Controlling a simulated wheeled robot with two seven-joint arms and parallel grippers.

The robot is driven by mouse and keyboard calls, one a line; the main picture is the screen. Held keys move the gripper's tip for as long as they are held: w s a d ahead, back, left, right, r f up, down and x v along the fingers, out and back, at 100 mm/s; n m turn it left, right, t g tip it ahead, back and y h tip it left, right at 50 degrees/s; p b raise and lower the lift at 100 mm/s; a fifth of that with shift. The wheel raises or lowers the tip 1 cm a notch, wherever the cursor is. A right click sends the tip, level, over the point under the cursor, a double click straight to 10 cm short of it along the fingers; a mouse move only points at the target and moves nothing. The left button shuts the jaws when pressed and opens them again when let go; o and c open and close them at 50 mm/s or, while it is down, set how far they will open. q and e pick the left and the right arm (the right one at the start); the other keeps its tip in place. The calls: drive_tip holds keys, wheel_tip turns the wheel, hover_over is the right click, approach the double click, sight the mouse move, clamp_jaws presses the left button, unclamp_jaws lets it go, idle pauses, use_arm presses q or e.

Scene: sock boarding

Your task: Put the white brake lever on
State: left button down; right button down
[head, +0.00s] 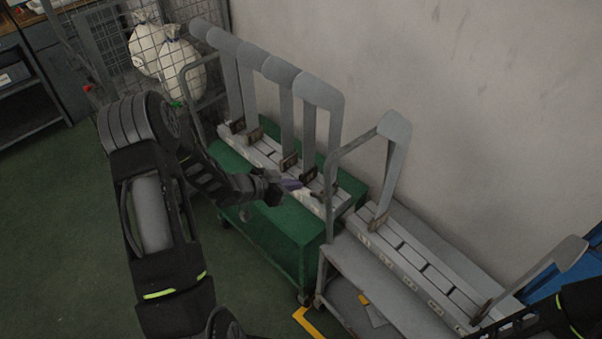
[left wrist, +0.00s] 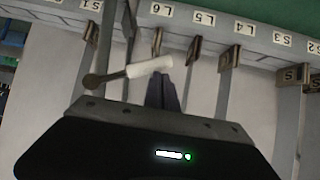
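The white brake lever (left wrist: 150,67) shows in the left wrist view as a white grip on a dark rod with a round dark end. It lies sideways across the tips of my left gripper (left wrist: 162,78). In the head view my left gripper (head: 291,186) reaches over the front of the green cart, near the rail's near end. Its fingers look shut together, with the tips at the lever's white end; whether they touch it I cannot tell. In the head view the lever is small and hard to make out.
Several upright grey sock boards (head: 320,94) stand on the rail of the green cart (head: 302,219). A grey cart (head: 376,272) with a matching rail and boards stands to its right. The wall is close behind. A wire cage with white sacks (head: 174,55) stands at the back left.

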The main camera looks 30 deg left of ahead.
use_arm(q)
drive_tip(key=shift+s+f, duration=0.25)
drive_tip(key=shift+f, duration=0.05)
idle(0.4)
drive_tip(key=v, duration=0.7)
drive_tip(key=shift+s+r, duration=0.15)
drive_tip(key=shift+r, duration=0.3)
